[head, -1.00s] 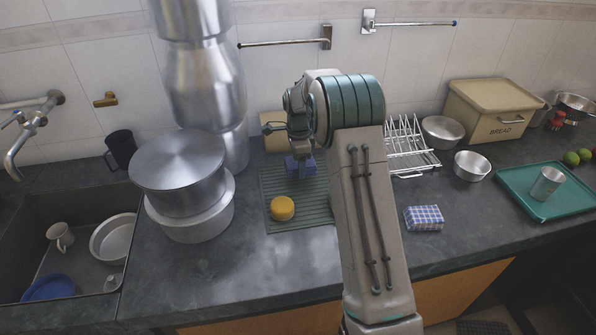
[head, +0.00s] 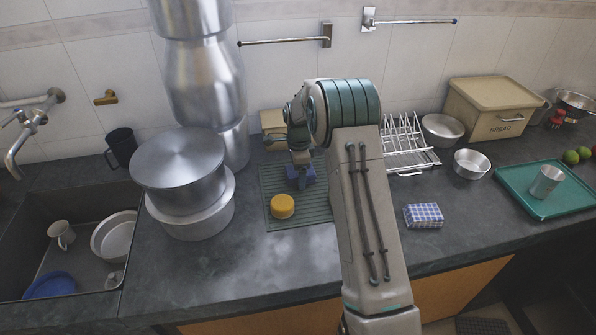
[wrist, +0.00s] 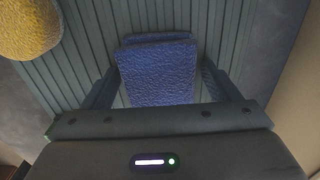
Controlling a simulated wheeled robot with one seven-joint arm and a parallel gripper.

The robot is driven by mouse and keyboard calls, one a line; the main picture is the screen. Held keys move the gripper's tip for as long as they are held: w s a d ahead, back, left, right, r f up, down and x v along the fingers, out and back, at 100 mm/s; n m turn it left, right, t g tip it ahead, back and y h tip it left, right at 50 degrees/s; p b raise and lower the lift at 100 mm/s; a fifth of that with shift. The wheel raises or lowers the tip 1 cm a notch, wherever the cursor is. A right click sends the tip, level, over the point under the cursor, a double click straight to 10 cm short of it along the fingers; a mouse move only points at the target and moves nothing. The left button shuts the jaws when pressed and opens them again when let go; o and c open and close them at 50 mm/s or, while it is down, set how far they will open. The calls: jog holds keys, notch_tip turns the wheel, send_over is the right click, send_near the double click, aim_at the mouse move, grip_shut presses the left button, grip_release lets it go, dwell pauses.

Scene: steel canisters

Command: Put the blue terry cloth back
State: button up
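The blue terry cloth (head: 306,174) is a small folded bundle over the ribbed green draining mat (head: 318,212). My gripper (head: 300,172) points down onto the mat's back part with the cloth between its fingers. In the wrist view the folded cloth (wrist: 157,77) fills the space between the two fingers (wrist: 160,84), with a second fold showing behind it. I cannot tell whether the cloth's underside touches the mat.
A yellow round item (head: 282,206) sits on the mat in front of the cloth. Stacked pots (head: 180,180) stand left, a wire dish rack (head: 405,150) right, and a checked cloth bundle (head: 423,215) front right. Two wall rails (head: 280,43) (head: 415,23) are empty.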

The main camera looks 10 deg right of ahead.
notch_tip(320, 180, up, 12)
jog(key=s+r+n, duration=0.4)
jog(key=s+r, duration=0.2)
jog(key=s, duration=0.1)
jog(key=s+r+n+t, duration=0.1)
jog(key=s+n, duration=1.2)
jog(key=s, duration=1.6)
jog(key=shift+s+n+t, duration=0.35)
jog(key=shift+n+t, duration=0.05)
jog(key=shift+t, duration=0.5)
jog(key=shift+r, duration=0.1)
